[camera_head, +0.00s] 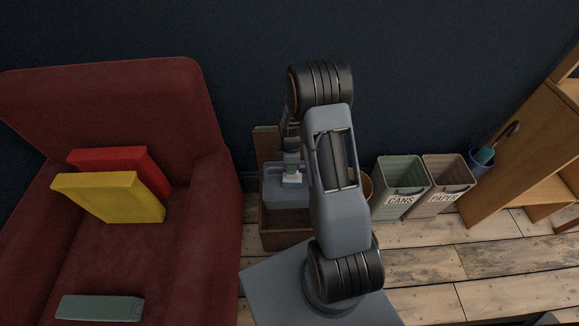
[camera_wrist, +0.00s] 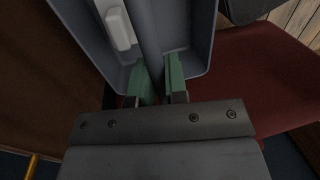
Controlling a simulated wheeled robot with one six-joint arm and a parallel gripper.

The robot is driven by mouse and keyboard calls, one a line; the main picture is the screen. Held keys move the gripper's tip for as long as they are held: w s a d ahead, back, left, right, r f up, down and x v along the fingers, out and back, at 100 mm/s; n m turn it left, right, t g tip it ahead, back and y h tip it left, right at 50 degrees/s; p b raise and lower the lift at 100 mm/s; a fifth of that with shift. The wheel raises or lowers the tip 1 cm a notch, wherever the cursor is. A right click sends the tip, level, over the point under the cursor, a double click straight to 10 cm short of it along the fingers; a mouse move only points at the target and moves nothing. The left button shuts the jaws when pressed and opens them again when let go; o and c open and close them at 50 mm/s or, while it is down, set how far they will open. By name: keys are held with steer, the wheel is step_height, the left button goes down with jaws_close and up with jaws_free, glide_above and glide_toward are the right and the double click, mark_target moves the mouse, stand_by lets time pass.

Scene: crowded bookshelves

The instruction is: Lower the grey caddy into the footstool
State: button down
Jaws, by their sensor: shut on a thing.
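My gripper (camera_head: 292,172) is shut on the upright middle divider or handle of the grey caddy (camera_head: 272,192). In the wrist view, the green fingertips of my gripper (camera_wrist: 160,80) stand on either side of that strip, inside the grey caddy (camera_wrist: 205,30). A white object (camera_wrist: 118,27) lies in one compartment. The footstool (camera_head: 288,240) is an open brown box on the floor, with a raised brown panel (camera_head: 265,143) behind it. The caddy is over the back part of the footstool's opening. I cannot tell whether its base is below the rim. My arm hides the right side.
A red armchair (camera_head: 215,190) stands close on the left, holding a red block (camera_head: 120,157), a yellow block (camera_head: 110,197) and a grey-green block (camera_head: 100,308). A CANS bin (camera_head: 400,180) and PAPER bin (camera_head: 445,178) stand right. The dark wall is behind.

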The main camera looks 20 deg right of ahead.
step_height(320, 180, down, 32)
steer(key=b, duration=2.3)
steer(key=c, duration=1.1)
jaws_free()
steer(key=shift+o, duration=0.2)
steer(key=shift+f, duration=0.1)
step_height(320, 180, up, 20)
steer(key=p, duration=1.4)
steer(key=shift+p, duration=0.4)
